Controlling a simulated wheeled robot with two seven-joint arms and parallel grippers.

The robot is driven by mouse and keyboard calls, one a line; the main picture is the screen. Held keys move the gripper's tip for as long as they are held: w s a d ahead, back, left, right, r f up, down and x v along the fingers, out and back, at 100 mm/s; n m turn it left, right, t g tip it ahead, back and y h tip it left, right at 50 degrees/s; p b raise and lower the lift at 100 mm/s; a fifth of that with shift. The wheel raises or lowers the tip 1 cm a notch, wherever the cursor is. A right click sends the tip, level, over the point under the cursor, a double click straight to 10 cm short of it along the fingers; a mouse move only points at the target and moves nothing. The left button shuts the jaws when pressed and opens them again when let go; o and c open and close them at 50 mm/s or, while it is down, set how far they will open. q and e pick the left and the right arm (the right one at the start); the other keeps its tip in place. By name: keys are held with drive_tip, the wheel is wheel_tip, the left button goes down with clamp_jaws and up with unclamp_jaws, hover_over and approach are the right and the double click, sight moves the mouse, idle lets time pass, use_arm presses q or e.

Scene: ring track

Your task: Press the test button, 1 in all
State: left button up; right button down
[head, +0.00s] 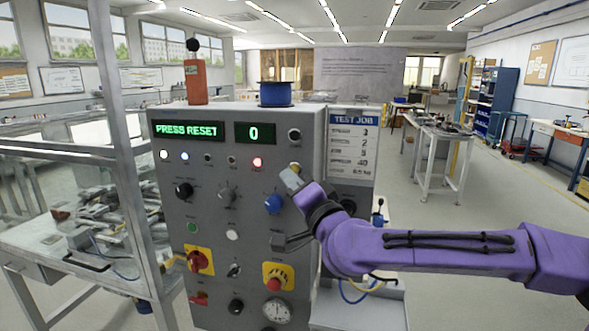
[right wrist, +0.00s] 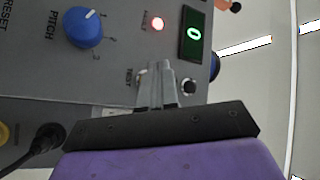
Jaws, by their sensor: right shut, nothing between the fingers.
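The grey control panel (head: 218,215) stands in front of me, with a green display (head: 187,129) reading PRESS RESET and a counter (head: 262,132) reading 0. In the right wrist view, a small pale button (right wrist: 141,77) sits beside the TEST label, partly hidden by my fingers. My right gripper (head: 290,178) is shut and empty, its tips close to the panel at that button; its fingers also show in the wrist view (right wrist: 160,76). I cannot tell whether they touch it. My left gripper is not in view.
A blue PITCH knob (head: 273,204) is just below left of the gripper, and a lit red lamp (head: 257,163) is left of it. A black round fitting (head: 294,135) sits above. A red emergency knob (head: 274,283) is lower down. A metal-framed workbench (head: 40,237) stands left.

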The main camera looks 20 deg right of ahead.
drive_tip(key=shift+w+d, duration=0.35)
drive_tip(key=shift+w, duration=0.2)
drive_tip(key=shift+w, duration=0.1)
idle(1.6)
drive_tip(key=shift+w+d, duration=0.2)
drive_tip(key=shift+w+d, duration=0.25)
drive_tip(key=shift+w, duration=0.1)
idle(0.7)
idle(0.3)
drive_tip(key=shift+s+a, duration=0.45)
drive_tip(key=shift+s, duration=0.25)
drive_tip(key=s+a, duration=0.1)
drive_tip(key=s, duration=0.1)
drive_tip(key=s+a+b, duration=0.1)
drive_tip(key=s, duration=0.1)
drive_tip(key=shift+a, duration=0.4)
